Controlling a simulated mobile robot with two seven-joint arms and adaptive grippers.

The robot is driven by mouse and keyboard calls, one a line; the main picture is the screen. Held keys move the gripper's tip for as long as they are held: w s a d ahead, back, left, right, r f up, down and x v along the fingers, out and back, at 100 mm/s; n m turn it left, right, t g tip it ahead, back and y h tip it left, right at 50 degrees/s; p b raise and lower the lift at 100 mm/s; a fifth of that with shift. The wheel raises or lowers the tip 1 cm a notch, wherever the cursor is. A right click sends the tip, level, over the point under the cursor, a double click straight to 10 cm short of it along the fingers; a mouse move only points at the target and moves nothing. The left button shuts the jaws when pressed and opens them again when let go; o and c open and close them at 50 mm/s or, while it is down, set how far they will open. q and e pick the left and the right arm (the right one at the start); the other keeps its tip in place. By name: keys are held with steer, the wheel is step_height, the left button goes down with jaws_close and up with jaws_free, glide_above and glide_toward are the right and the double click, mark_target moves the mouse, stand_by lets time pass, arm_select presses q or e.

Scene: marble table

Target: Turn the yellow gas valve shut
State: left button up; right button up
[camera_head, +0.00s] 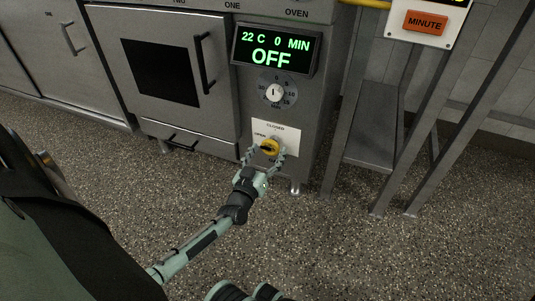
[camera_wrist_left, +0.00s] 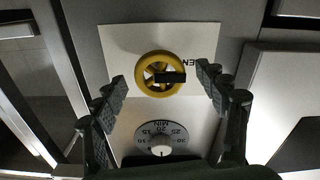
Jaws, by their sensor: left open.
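The yellow gas valve (camera_head: 269,146) is a round wheel on a white plate (camera_head: 289,133) low on the oven's front panel. The plate reads CLOSED at the top and OPEN at the left. In the left wrist view, which is upside down, the valve (camera_wrist_left: 146,62) shows a black bar pointing right, towards the OPEN lettering. My left gripper (camera_head: 266,156) is open in front of the valve, one finger on each side. In the wrist view the fingertips (camera_wrist_left: 162,80) look apart from the wheel. My right gripper is not seen.
The timer dial (camera_head: 274,92) sits above the plate, also seen in the wrist view (camera_wrist_left: 161,140). A display (camera_head: 274,49) reads 22 C, 0 MIN, OFF. The oven door (camera_head: 215,92) is shut at left. A metal stand (camera_head: 372,125) is at right. The speckled floor in front is clear.

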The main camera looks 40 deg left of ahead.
arm_select(q)
steer(key=c, duration=1.2)
steer(key=shift+o, duration=0.2)
